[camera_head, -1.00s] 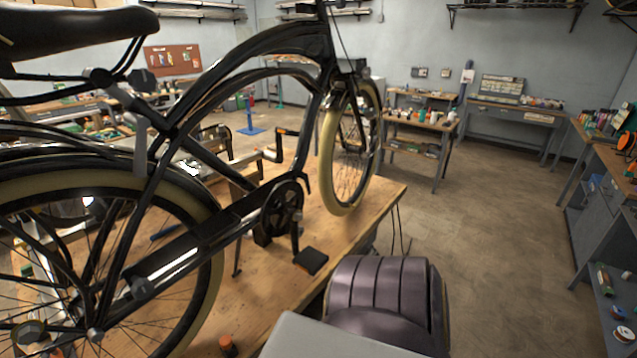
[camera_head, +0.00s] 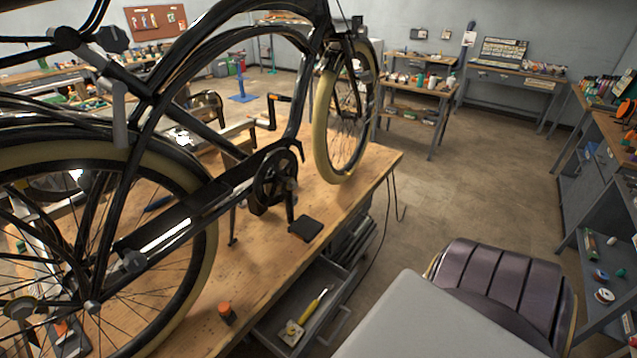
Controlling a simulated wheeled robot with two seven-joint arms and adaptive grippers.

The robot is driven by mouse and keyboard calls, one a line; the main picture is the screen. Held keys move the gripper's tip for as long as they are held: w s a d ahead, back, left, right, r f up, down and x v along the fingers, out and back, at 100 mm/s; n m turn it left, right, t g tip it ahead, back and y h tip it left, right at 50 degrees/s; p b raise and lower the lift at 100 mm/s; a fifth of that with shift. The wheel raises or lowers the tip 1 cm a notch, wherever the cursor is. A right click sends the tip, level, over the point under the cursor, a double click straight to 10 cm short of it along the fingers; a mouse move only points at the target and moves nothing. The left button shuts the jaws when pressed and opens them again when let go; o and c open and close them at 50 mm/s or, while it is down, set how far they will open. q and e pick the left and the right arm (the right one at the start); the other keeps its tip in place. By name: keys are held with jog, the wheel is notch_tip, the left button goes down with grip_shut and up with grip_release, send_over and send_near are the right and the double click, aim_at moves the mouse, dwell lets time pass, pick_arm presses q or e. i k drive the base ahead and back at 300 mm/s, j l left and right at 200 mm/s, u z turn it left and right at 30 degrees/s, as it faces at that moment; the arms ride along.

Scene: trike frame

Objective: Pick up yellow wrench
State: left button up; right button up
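A thin tool with a yellow handle (camera_head: 314,302) lies in an open drawer (camera_head: 341,274) under the front edge of the workbench. I cannot tell if it is a wrench. A small pale yellow object (camera_head: 291,332) lies beside it, and its shape is unclear. Neither of my grippers shows in the head view.
A black bicycle with a cream-tyred front wheel (camera_head: 342,112) stands over the wooden workbench (camera_head: 262,268). An orange-capped bottle (camera_head: 227,313) and a black pedal (camera_head: 306,228) are near its front edge. Floor (camera_head: 470,185) is open to the right; shelves (camera_head: 602,265) stand at far right.

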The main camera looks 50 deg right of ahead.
aim_at(293, 341)
jog(key=z, duration=1.25)
jog(key=i, duration=0.05)
